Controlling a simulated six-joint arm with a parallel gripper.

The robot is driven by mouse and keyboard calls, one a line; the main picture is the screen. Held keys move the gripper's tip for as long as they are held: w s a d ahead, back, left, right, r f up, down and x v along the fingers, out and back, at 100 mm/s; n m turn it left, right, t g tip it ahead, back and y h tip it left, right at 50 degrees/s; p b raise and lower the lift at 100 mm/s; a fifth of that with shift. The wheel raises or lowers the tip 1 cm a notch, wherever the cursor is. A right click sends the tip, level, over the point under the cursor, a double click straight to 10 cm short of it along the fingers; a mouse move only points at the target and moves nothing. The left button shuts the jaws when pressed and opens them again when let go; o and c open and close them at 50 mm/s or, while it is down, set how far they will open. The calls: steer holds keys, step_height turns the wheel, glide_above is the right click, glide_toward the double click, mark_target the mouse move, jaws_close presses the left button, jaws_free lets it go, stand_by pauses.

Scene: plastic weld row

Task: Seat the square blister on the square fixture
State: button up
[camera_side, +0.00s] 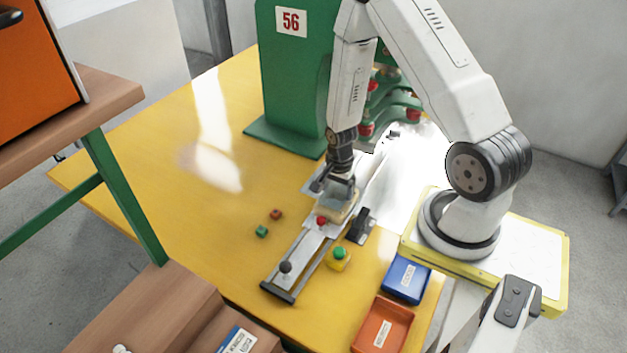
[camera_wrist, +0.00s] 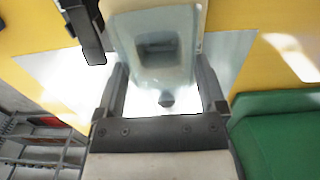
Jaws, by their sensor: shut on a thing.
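The blister (camera_wrist: 177,22) is a pale, translucent tray with a square recess. In the wrist view it lies between the two fingers of my gripper (camera_wrist: 163,80), which is shut on it. In the side view my gripper (camera_side: 343,190) points down over a small beige block (camera_side: 341,213) on the metal slide. I cannot clearly separate blister from fixture there, nor tell whether the blister is seated or level. The fixture's shape is mostly hidden by the blister and my fingers.
The slide ends in a black knob (camera_side: 285,267). Red and green buttons (camera_side: 339,254) and a black bracket (camera_side: 361,226) stand close by. The green press (camera_side: 292,85) rises behind. Blue (camera_side: 406,279) and orange (camera_side: 383,325) trays lie front right. The yellow table's left side is mostly clear.

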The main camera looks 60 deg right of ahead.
steer(key=shift+f, duration=0.5)
stand_by(0.4)
steer(key=o, duration=0.7)
steer(key=shift+c, duration=0.2)
steer(key=shift+r, duration=0.1)
steer(key=shift+r, duration=3.4)
